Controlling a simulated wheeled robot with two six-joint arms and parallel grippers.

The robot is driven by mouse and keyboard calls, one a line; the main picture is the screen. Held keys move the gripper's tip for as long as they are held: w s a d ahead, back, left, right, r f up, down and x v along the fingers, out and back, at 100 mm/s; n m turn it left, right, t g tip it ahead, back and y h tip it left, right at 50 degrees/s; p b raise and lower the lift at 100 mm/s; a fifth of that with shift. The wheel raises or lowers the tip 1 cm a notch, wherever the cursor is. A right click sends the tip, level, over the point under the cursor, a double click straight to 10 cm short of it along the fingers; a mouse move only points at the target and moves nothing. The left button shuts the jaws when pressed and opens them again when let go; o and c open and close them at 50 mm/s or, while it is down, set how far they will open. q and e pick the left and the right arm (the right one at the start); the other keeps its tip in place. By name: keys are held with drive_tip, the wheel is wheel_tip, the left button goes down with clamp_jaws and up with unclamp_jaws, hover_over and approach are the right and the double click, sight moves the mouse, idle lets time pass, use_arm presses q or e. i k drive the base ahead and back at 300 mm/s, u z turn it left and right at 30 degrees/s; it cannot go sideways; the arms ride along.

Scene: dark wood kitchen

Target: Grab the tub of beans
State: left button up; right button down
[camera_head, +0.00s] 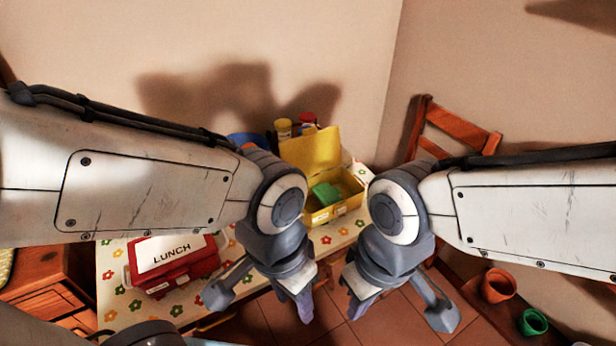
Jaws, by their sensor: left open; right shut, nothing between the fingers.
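No tub can be clearly made out as the beans. Two small containers stand at the back of the table: one with a yellow lid (283,128) and one with a red top (307,121), both partly hidden. A green item (325,194) lies inside an open yellow box (347,187). My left gripper (262,297) is open and empty, in front of the table's near edge.
A red lunch box (172,263) marked LUNCH sits on the flowered tablecloth (118,301). A blue round item (247,139) is partly hidden at the back. A wooden chair (455,127) stands behind right. Orange (498,286) and green (533,322) pots are at lower right.

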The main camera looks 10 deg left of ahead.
sight(326, 195)
drive_tip(key=u, duration=0.05)
drive_tip(key=k, duration=1)
drive_tip(key=z, duration=0.85)
drive_tip(key=i, duration=1.5)
drive_tip(key=u, duration=0.95)
drive_tip(key=i, duration=0.5)
drive_tip(key=u, duration=0.45)
